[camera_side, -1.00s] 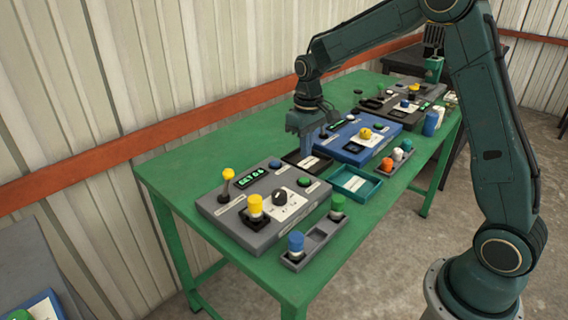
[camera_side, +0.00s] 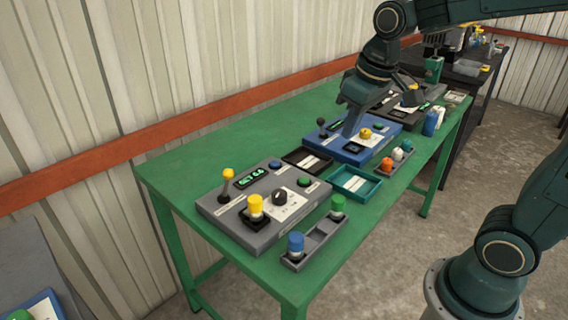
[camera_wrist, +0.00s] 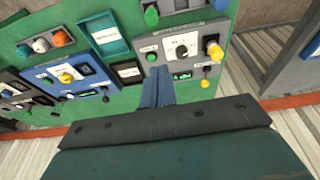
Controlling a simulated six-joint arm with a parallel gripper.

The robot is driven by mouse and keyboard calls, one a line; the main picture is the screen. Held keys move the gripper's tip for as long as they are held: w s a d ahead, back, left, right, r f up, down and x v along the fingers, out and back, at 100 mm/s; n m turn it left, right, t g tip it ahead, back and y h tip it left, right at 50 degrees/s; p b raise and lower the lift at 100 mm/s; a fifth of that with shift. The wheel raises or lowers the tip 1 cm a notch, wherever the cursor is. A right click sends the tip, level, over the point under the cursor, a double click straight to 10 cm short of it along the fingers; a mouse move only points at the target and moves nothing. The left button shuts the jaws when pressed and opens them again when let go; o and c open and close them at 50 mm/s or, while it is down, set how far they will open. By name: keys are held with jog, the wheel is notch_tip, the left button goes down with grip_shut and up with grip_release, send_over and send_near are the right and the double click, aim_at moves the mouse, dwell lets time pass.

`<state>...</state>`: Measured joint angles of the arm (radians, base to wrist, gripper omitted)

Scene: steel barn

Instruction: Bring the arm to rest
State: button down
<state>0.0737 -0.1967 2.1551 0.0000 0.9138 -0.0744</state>
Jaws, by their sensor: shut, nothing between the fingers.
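My gripper (camera_side: 351,128) is shut and empty, with its narrow blue-grey fingers together. In the side view it hangs in front of the blue control panel (camera_side: 346,150), hiding part of it. I cannot tell its exact height above the panel.
The grey panel (camera_side: 235,222) has a yellow-knobbed lever, a lit display and a yellow-capped part. A grey tray (camera_side: 318,238) holds blue and green capped pieces. A teal tray (camera_side: 356,184) and a dark tray (camera_side: 306,160) lie between panels. The table's left end (camera_side: 185,165) is clear.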

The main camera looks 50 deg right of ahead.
jog(key=s+a+t, duration=0.2)
jog(key=s, duration=1.1)
jog(key=shift+a+r+t, duration=0.15)
jog(key=shift+t, duration=0.15)
